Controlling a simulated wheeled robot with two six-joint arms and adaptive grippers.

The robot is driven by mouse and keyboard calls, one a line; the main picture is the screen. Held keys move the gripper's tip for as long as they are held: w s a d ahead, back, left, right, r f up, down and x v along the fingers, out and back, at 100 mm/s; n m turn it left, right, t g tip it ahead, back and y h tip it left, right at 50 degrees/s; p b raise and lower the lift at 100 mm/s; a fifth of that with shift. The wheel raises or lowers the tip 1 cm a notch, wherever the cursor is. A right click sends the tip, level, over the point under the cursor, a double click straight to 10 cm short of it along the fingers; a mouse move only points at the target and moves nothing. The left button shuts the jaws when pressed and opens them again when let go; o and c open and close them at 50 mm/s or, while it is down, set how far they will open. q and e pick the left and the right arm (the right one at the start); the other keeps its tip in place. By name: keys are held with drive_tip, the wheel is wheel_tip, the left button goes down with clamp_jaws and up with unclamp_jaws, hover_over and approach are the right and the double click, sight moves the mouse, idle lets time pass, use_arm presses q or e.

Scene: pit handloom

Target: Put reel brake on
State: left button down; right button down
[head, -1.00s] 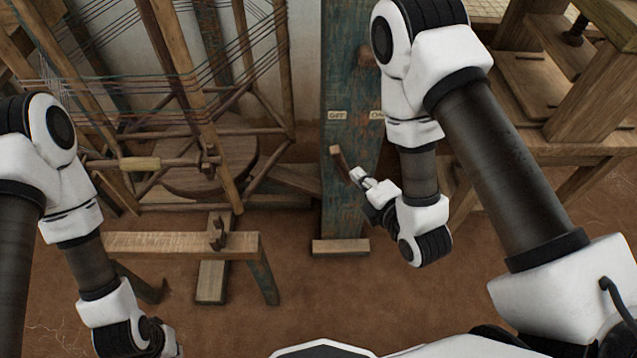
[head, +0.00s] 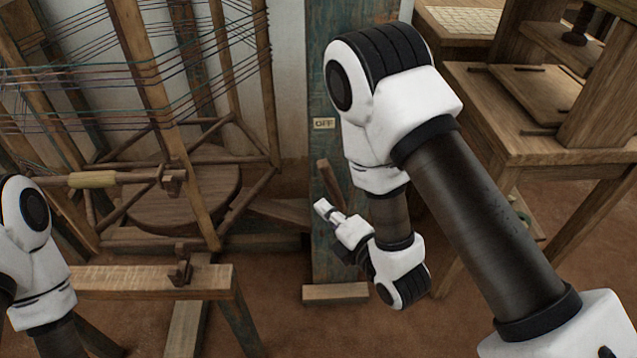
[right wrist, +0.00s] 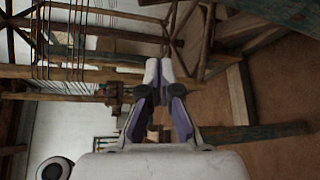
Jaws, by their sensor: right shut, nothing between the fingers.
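The brake lever (head: 329,183) is a short wooden bar on the blue-green post (head: 322,262), its top leaning left under the OFF label (head: 324,124). The ON label is hidden behind my right arm. My right gripper (head: 322,207) is shut and empty, its fingertips in front of the lever's lower part and slightly left of it. I cannot tell whether they touch it. The right wrist view shows its two fingertips (right wrist: 158,71) together with nothing between them. The thread reel (head: 150,95) stands left of the post. My left gripper is out of view.
A crank with a pale wooden grip (head: 92,180) sticks out from the reel. A low wooden bench (head: 150,280) stands in front of it. A wooden table (head: 545,110) is at the right. Brown floor lies between bench and post.

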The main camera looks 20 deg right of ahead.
sight(334, 189)
drive_tip(key=b+x, duration=0.5)
drive_tip(key=x, duration=0.5)
drive_tip(key=d, duration=0.2)
drive_tip(key=d+r, duration=0.1)
drive_tip(key=d, duration=0.1)
drive_tip(key=shift+s, duration=0.3)
drive_tip(key=shift+w+d, duration=0.1)
